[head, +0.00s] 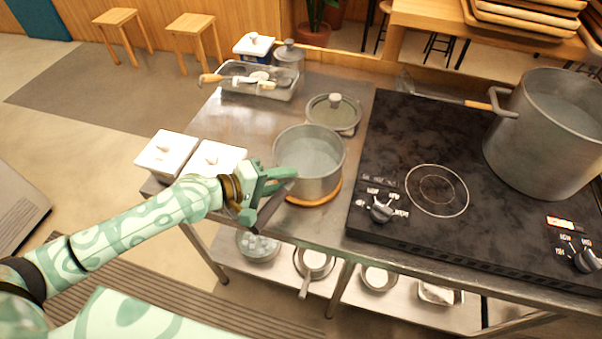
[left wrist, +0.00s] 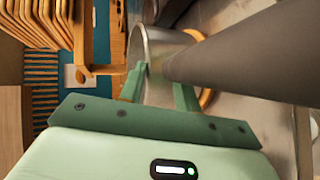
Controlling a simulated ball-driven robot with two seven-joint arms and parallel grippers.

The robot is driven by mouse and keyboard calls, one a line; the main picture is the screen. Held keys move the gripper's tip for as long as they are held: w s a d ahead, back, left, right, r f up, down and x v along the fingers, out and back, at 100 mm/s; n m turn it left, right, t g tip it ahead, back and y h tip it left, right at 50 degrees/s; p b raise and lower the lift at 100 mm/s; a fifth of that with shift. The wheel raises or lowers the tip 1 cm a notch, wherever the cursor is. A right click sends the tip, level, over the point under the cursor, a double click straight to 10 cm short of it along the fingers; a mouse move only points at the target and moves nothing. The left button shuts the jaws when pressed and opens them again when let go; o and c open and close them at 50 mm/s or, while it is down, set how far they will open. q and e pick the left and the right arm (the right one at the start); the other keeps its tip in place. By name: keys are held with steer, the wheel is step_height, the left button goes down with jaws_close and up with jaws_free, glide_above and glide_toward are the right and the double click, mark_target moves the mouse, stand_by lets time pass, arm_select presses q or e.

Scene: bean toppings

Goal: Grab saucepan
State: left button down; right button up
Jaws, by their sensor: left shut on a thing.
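A grey metal saucepan (head: 310,160) stands on the steel counter, on a round wooden trivet (head: 318,196). Its dark handle (head: 271,207) points toward the lower left. My left gripper (head: 272,182) is at the handle, close to the pan's left side, and is shut on it. In the left wrist view the gripper's green fingers (left wrist: 160,88) sit either side of the handle (left wrist: 255,50), with the pan wall (left wrist: 152,50) just beyond. The exact finger contact is partly hidden. My right gripper is not in view.
A lidded pot (head: 333,113) stands just behind the saucepan. White lidded boxes (head: 166,154) are at the left counter edge, near my forearm. A utensil tray (head: 258,90) is at the back. A black cooktop (head: 410,150) with a large stockpot (head: 545,135) is on the right.

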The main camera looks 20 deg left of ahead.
arm_select(q)
steer(key=shift+s+f, duration=0.2)
steer(key=shift+f, duration=0.3)
steer(key=shift+r, duration=0.2)
steer(key=shift+w, duration=0.1)
